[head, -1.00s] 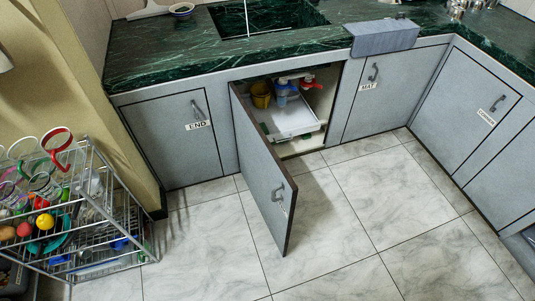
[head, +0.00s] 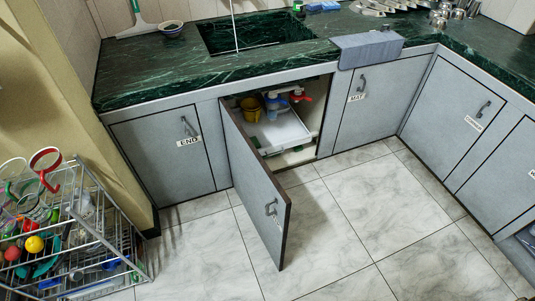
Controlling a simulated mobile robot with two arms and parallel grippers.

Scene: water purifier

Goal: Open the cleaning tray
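A white tray (head: 283,134) sits inside the open under-counter cabinet. A yellow container (head: 251,107), a blue item (head: 275,106) and a red-handled item (head: 300,96) are at the tray's back. The cabinet's grey door (head: 252,187) is swung outward to the left, with a metal handle (head: 271,208) near its free edge. The door hides the left part of the cabinet. Neither of my grippers is in view.
A wire rack (head: 100,235) with cups and colored balls stands at lower left. Closed cabinets labelled END (head: 188,141) and MAT (head: 357,97) flank the opening. A grey cloth (head: 367,48) hangs over the counter edge. The tiled floor (head: 350,215) is clear.

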